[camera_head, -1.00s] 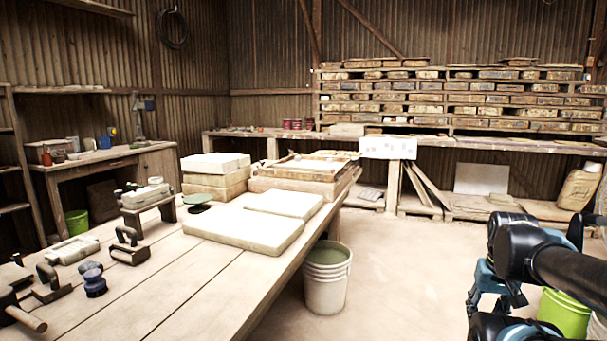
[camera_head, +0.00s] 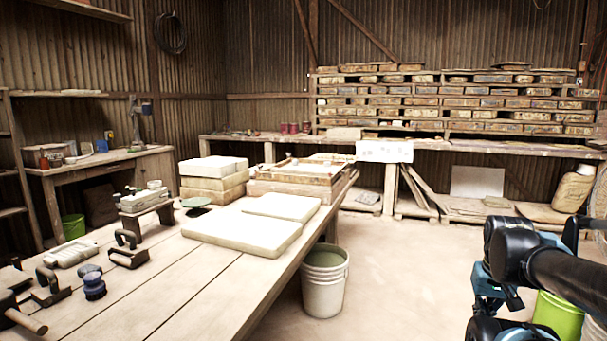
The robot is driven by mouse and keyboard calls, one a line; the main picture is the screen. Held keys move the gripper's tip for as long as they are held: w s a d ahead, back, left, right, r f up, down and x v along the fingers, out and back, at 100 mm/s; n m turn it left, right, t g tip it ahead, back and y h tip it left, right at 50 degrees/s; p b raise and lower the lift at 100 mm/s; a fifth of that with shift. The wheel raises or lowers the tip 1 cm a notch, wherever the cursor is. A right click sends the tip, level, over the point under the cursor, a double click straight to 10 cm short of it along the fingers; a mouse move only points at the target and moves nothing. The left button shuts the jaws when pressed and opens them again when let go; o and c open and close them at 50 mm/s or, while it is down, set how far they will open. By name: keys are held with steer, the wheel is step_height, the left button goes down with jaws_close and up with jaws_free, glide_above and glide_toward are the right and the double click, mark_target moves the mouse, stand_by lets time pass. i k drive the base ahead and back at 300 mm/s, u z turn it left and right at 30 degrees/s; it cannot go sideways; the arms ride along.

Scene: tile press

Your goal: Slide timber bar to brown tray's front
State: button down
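A shallow brown wooden tray (camera_head: 262,187) sits at the far end of the long plank table, with pale and brown contents that are too small to make out. I cannot pick out a separate timber bar with certainty; it may be among the pieces in or around the tray. My gripper (camera_head: 493,299), dark with blue parts, hangs at the lower right, past the table's right side and well apart from the tray. Its fingers are too unclear to tell open from shut, and I see nothing held.
White slabs (camera_head: 240,232) lie on the table (camera_head: 215,285) before the tray; stacked blocks (camera_head: 213,185) stand left of it. Hand tools (camera_head: 128,250) and a small stand (camera_head: 146,212) fill the table's left. A white bucket (camera_head: 324,285) stands by its right edge.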

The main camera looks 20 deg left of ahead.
mark_target(272, 169)
steer(key=k, duration=0.6)
steer(key=z, duration=0.15)
steer(key=i, duration=1.9)
steer(key=u, duration=1.05)
steer(key=i, duration=1)
steer(key=u, duration=0.6)
